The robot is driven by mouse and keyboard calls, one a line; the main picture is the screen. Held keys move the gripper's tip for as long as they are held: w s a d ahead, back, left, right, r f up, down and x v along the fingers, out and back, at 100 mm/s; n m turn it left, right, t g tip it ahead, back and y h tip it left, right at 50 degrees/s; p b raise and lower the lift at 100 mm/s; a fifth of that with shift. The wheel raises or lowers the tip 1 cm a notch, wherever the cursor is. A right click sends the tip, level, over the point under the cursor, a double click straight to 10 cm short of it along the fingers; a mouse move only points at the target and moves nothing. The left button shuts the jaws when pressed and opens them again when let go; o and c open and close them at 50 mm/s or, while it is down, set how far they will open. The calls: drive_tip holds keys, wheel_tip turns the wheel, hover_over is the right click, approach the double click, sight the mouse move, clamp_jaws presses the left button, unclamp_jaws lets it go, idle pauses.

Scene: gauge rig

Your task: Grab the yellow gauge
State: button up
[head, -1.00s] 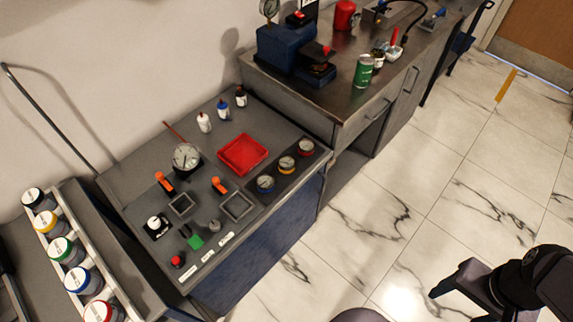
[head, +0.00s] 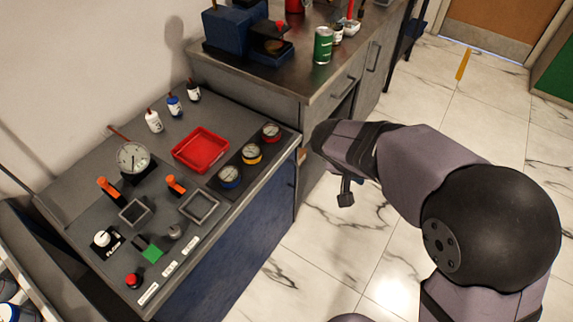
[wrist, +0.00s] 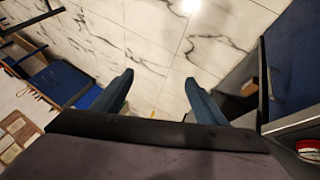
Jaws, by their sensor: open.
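The yellow gauge (head: 252,153) sits in a dark strip on the panel's right side. It stands between a blue gauge (head: 230,177) and a red gauge (head: 271,132). My gripper (head: 346,194) hangs over the floor to the right of the panel, apart from the gauges. In the wrist view my gripper (wrist: 160,92) has its two fingers spread with only floor between them. A red-rimmed gauge (wrist: 309,149) shows at the right edge of that view. The yellow gauge does not show there.
A red tray (head: 201,150) lies left of the gauges. Orange-handled levers, a dial gauge (head: 133,158) and small bottles stand further left. A workbench (head: 300,80) with a green can (head: 323,45) rises behind the panel. The marble floor (head: 330,245) is clear.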

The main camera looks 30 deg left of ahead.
drive_tip(key=s+a+f+t+y+b, duration=0.1)
drive_tip(key=a+f+t+b, duration=0.1)
drive_tip(key=a, duration=0.5)
drive_tip(key=s+a+f+t+y+b, duration=0.1)
drive_tip(key=a+f+t+b, duration=0.1)
drive_tip(key=a, duration=0.5)
drive_tip(key=t+y+b, duration=0.3)
drive_tip(key=y+b, duration=0.1)
drive_tip(key=y, duration=0.1)
approach(251, 151)
drive_tip(key=shift+w+a+f, duration=0.15)
drive_tip(key=shift+w+f, duration=0.05)
drive_tip(key=shift+w, duration=0.05)
drive_tip(key=shift+p+x, duration=0.3)
drive_tip(key=shift+x, duration=1.1)
drive_tip(key=shift+p+x, duration=0.55)
drive_tip(key=shift+x, duration=1.8)
drive_tip(key=shift+r, duration=0.1)
drive_tip(key=c, duration=1.2)
